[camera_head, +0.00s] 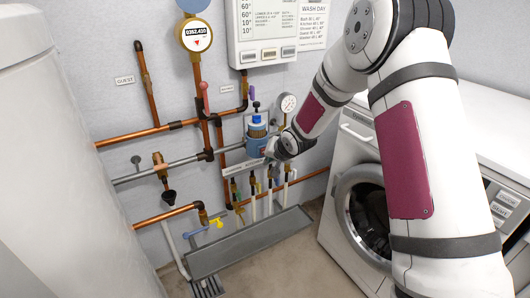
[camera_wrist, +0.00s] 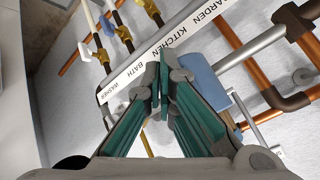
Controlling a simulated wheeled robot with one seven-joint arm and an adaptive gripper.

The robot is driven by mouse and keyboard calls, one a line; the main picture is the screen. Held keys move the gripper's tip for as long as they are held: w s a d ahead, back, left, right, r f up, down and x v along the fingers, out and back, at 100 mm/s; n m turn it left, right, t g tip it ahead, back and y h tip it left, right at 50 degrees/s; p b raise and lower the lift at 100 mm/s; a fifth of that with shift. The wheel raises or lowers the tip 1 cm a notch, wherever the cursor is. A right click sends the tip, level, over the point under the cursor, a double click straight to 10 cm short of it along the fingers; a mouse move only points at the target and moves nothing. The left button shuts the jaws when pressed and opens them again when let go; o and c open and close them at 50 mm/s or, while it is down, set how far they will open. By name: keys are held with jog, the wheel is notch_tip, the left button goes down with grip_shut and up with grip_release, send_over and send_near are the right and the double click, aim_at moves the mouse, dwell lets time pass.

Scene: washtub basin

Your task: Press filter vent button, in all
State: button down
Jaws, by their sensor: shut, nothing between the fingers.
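The water filter (camera_head: 257,130) is a blue-capped unit on the pipework at the back wall in the head view. A small dark knob (camera_head: 256,105) stands on its top and looks like the vent button. My gripper (camera_head: 270,151) is at the lower right of the filter, partly hidden by my own wrist. In the wrist view my gripper (camera_wrist: 160,72) is shut and empty, its fingertips together over the valve label strip (camera_wrist: 150,60). A blue part (camera_wrist: 206,82), perhaps of the filter, lies just right of the fingers. The button is not seen in the wrist view.
A pressure gauge (camera_head: 287,103) sits right of the filter. A water meter (camera_head: 195,39) and red-handled valve (camera_head: 205,96) are to its upper left. Copper pipes (camera_head: 128,136) run along the wall. A grey trough (camera_head: 250,243) lies below; a washing machine (camera_head: 345,185) stands right.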

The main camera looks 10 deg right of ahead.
jog(key=shift+s, duration=0.1)
jog(key=shift+s+d, duration=0.25)
jog(key=shift+s, duration=0.5)
jog(key=shift+s+d, duration=0.25)
jog(key=shift+s, duration=0.55)
jog(key=shift+s+d, duration=0.25)
jog(key=shift+s, duration=0.5)
